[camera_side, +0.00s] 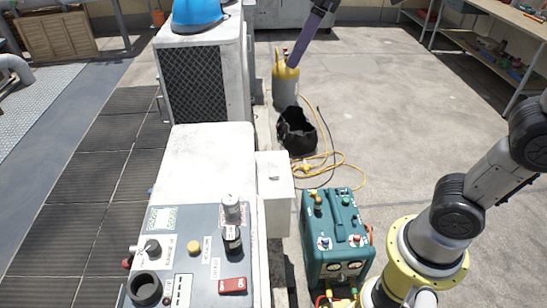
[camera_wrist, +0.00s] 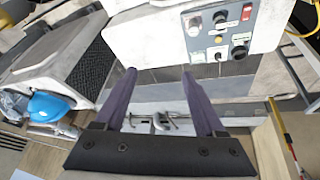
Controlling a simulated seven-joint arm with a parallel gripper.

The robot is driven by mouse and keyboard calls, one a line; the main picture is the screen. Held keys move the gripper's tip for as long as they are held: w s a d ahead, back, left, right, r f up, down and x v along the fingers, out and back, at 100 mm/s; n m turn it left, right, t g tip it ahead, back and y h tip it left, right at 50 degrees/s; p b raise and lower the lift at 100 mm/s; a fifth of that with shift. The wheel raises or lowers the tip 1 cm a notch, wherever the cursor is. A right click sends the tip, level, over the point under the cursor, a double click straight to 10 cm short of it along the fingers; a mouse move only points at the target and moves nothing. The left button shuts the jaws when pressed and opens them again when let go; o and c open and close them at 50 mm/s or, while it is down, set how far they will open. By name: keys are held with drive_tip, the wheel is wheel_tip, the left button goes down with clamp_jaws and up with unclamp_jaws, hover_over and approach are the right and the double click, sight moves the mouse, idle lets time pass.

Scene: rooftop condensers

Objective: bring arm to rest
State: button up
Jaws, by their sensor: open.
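My gripper (camera_wrist: 159,75) shows in the wrist view with its two purple fingers spread well apart. Nothing is held between them. A purple finger-like part, which looks like mine, enters the side view from the top and overlaps the yellow-topped cylinder (camera_side: 286,88) in the picture. Whether it touches the cylinder cannot be told. The grey control panel (camera_side: 190,255) with knobs, a red switch and small cylindrical parts is at the front left of the side view. In the wrist view the panel (camera_wrist: 218,30) lies beyond the fingertips, apart from them.
A condenser (camera_side: 203,85) carries a blue helmet (camera_side: 197,14). A teal machine (camera_side: 337,240) stands beside the white housing. A black bag (camera_side: 297,131) and yellow hose (camera_side: 350,172) lie on the floor. A shelf bench (camera_side: 500,50) is at the back right. Open floor (camera_side: 400,110) lies between.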

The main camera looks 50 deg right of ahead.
drive_tip(key=s+d+f+m, duration=0.2)
drive_tip(key=s+f, duration=0.5)
drive_tip(key=s+d+f+m, duration=0.2)
drive_tip(key=s+d+f, duration=0.1)
drive_tip(key=s+f, duration=0.4)
drive_tip(key=shift+s+d+f+m+t+h, duration=0.3)
drive_tip(key=shift+s+t+h, duration=0.1)
drive_tip(key=shift+s, duration=0.3)
